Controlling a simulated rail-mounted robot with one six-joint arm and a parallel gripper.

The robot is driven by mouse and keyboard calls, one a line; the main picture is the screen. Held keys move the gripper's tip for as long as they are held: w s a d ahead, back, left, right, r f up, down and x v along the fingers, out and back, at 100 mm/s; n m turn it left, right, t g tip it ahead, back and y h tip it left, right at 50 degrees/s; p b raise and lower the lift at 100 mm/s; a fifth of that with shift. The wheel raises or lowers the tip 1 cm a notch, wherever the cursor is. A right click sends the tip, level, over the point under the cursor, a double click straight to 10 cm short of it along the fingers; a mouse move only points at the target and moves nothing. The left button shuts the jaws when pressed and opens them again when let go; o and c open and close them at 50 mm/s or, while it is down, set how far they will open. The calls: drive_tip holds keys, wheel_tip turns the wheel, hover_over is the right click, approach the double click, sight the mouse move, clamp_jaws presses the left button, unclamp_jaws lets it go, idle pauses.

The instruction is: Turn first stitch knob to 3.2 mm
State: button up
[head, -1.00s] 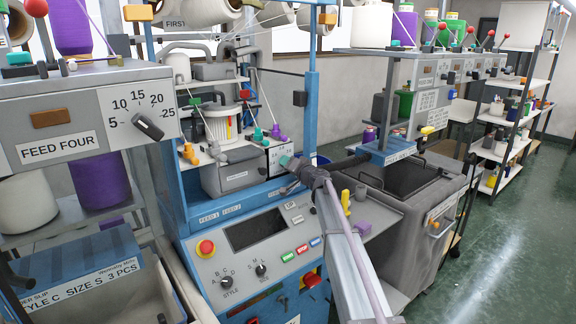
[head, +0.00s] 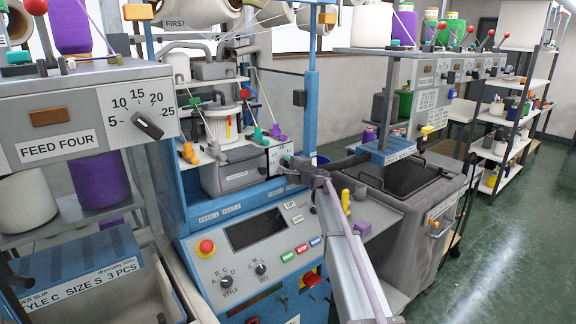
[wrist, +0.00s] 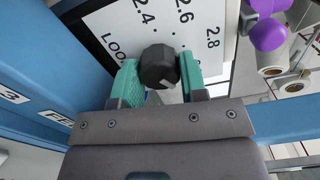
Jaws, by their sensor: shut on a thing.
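The stitch knob (wrist: 158,68) is dark and faceted, and sits on a white scale plate (wrist: 112,25) in the wrist view. The numbers 2.4, 2.6 and 2.8 and part of a word starting "LOO" show around it; the rest of the scale is hidden or out of frame. My gripper (wrist: 158,80) has its teal fingers on either side of the knob, shut on it. In the head view my gripper (head: 291,163) is at the scale panel (head: 279,157) on the grey carriage box, and it hides the knob there. The knob's pointer is not readable.
A purple part (wrist: 268,36) is near the upper right of the wrist view. Blue frame bars stand on both sides.

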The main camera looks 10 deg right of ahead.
drive_tip(key=shift+m, duration=1.9)
drive_tip(key=o, duration=0.9)
drive_tip(key=v, duration=1.1)
drive_tip(key=shift+f, duration=0.1)
